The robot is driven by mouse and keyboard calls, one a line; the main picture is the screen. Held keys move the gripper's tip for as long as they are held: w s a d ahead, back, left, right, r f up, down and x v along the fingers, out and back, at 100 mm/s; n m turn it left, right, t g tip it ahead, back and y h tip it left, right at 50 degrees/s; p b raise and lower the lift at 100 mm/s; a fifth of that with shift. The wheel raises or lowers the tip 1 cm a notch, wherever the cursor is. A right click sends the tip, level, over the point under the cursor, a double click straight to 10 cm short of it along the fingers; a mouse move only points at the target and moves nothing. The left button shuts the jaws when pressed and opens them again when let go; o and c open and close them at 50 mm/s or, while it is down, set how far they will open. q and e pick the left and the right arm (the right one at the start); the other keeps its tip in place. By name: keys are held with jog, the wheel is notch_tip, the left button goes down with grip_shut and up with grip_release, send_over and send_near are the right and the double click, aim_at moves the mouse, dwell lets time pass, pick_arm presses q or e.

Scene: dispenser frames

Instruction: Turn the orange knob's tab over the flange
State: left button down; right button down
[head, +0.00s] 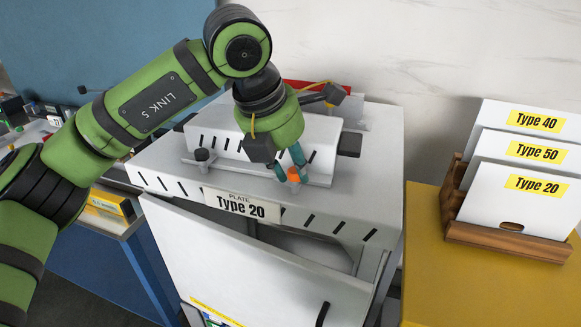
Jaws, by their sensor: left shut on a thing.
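The orange knob (293,174) stands on the front ledge of the white dispenser unit, right of its middle. My left gripper (290,170) reaches down from above, its teal fingers closed around the knob. The fingers partly hide the knob, and I cannot tell which way its tab points. The flange (235,170) is the flat light-grey ledge along the front of the unit; the part near the knob is partly covered by the gripper. My right gripper is not in view.
A dark knob (202,156) stands at the ledge's left end. A "Type 20" label plate (241,204) is on the cabinet's front edge, above a tilted white panel (250,265). A wooden rack (500,236) with Type 20, 50 and 40 plates stands on the yellow surface (423,270) at right.

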pick_arm(q)
jog(key=m+h, duration=0.1)
jog(key=m, duration=0.1)
jog(key=shift+w+r+m+g, duration=0.1)
jog(key=shift+w+m+g, duration=0.05)
jog(key=shift+m+g, duration=0.25)
jog(key=m+g+p, duration=0.1)
jog(key=m, duration=0.2)
jog(key=shift+w+r+m, duration=0.1)
jog(key=shift+m, duration=0.2)
jog(key=m+g+p, duration=0.1)
jog(key=m, duration=0.1)
jog(key=shift+w+m+h, duration=0.1)
jog(key=shift+m+h, duration=0.2)
jog(key=m+g+p, duration=0.1)
jog(key=m+p, duration=0.1)
jog(key=m, duration=0.1)
jog(key=shift+w+d+m+g+p, duration=0.1)
jog(key=shift+m+g+p, duration=0.2)
jog(key=shift+g+p, duration=0.1)
jog(key=shift+m+g+p, duration=0.4)
jog(key=shift+m+p, duration=0.35)
jog(key=shift+m, duration=0.75)
jog(key=shift+f+y, duration=0.25)
jog(key=shift+y, duration=0.15)
jog(key=c, duration=1)
grip_release()
jog(key=shift+d, duration=0.1)
